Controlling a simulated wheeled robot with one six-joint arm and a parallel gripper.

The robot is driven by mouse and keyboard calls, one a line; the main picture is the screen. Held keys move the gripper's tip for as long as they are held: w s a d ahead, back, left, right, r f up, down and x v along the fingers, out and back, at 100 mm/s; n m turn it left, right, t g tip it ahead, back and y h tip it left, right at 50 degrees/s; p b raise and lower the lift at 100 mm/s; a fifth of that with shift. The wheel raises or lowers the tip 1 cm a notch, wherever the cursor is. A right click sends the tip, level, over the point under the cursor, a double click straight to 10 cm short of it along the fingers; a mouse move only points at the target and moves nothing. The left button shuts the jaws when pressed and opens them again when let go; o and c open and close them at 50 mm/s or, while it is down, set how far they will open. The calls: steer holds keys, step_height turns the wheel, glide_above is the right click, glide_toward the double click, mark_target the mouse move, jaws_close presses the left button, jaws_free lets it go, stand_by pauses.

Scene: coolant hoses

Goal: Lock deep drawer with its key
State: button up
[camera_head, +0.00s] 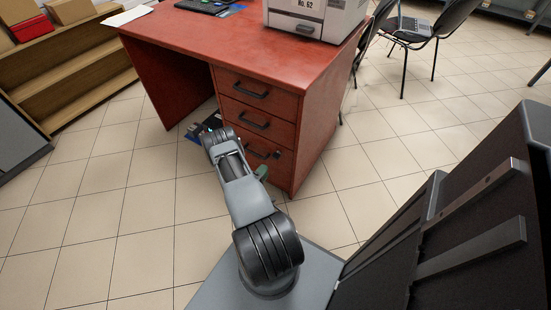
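The red desk (325,100) has a pedestal with stacked drawers on its right side. The lowest, deep drawer (281,172) looks closed. Its dark handle shows beside my arm, and a small, unclear detail sits near the handle's right end. My arm crosses in front of the pedestal and hides the left part of this drawer. A small green thing (262,172) shows at the arm's right edge in front of the drawer; it could be a key tag, but I cannot tell. My gripper's fingers cannot be made out. No key is clearly visible.
The upper drawer (250,90) and middle drawer (255,120) look closed. A grey machine (315,18) stands on the desk. Dark and blue items (197,128) lie left of the pedestal. Black chairs (425,30) stand at the back right. Tiled floor is free left of my arm.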

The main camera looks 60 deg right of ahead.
mark_target(275, 156)
steer(key=d+b, duration=0.1)
steer(key=d, duration=0.9)
steer(key=shift+d+b, duration=0.3)
steer(key=shift+b, duration=0.05)
steer(key=shift+a, duration=0.15)
jaws_close()
